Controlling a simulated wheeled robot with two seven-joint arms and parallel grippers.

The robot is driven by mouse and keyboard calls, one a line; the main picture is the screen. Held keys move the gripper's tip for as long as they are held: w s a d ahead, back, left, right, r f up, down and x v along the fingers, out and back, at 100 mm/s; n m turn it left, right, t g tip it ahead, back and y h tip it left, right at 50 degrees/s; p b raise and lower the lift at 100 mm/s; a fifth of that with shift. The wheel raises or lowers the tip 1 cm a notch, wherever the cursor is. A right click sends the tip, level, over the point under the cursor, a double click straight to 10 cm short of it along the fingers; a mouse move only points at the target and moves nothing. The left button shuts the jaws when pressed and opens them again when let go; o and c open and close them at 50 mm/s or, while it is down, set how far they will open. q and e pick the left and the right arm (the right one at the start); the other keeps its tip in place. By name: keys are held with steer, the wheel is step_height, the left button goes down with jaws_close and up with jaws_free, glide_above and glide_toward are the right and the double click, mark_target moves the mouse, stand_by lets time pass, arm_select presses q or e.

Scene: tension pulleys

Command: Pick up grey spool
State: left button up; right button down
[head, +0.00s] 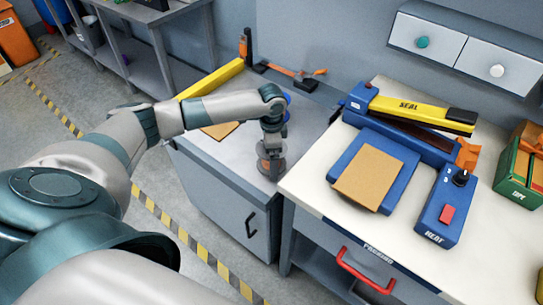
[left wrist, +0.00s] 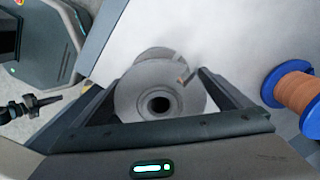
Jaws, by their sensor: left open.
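The grey spool (head: 264,165) stands on the grey workbench top (head: 225,150) near its right front corner, partly hidden by my left gripper (head: 272,155). In the left wrist view the grey spool (left wrist: 150,72) shows from above as a round flange with a dark centre hole. The fingers of my left gripper (left wrist: 158,84) are open, one on each side of the flange. I cannot tell whether either finger touches it.
A blue-ended spool with copper-brown winding (left wrist: 297,90) is near the grey one. To the right, a white table (head: 312,187) holds a blue and yellow sealer (head: 415,110) and a blue scale-like plate (head: 400,180).

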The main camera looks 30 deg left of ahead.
arm_select(q)
steer(key=c, duration=1.7)
steer(key=shift+w+r, duration=0.1)
steer(key=shift+r, duration=0.1)
